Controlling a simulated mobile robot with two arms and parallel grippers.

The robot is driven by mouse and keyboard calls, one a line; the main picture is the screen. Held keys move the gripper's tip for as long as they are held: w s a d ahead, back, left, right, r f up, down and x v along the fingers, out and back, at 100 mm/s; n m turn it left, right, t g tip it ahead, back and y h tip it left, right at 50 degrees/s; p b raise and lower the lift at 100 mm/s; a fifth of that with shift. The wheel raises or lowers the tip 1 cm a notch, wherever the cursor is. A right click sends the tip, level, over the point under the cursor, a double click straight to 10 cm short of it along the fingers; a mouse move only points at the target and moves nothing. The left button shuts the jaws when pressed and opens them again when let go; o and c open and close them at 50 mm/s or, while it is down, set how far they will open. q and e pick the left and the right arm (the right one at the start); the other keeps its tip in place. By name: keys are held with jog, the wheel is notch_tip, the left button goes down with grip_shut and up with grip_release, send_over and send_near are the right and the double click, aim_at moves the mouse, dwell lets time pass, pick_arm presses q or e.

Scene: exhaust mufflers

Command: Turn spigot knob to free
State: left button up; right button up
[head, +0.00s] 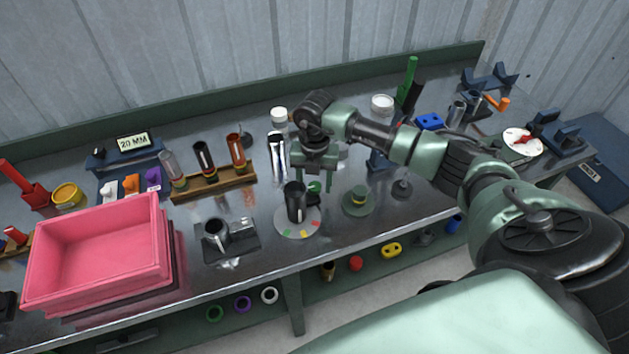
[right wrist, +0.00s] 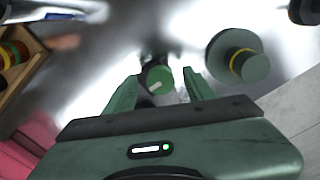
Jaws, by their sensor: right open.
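A round green knob (head: 314,187) shows just below my right gripper in the head view, beside a dark upright cylinder (head: 295,203). In the right wrist view the knob (right wrist: 158,80) has a pale line across its face. My right gripper (head: 315,167) is open and points down. In the right wrist view the knob lies between the two fingers of the gripper (right wrist: 160,84), nearer the left one; I cannot tell whether they touch it. The cylinder stands on a pale disc (head: 286,230) with coloured patches. My left gripper is out of view.
A green flanged piece with a yellow ring (head: 358,200) stands just right of the knob; it also shows in the right wrist view (right wrist: 235,62). A shiny metal canister (head: 277,155) is behind left.

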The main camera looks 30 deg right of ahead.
grip_shut()
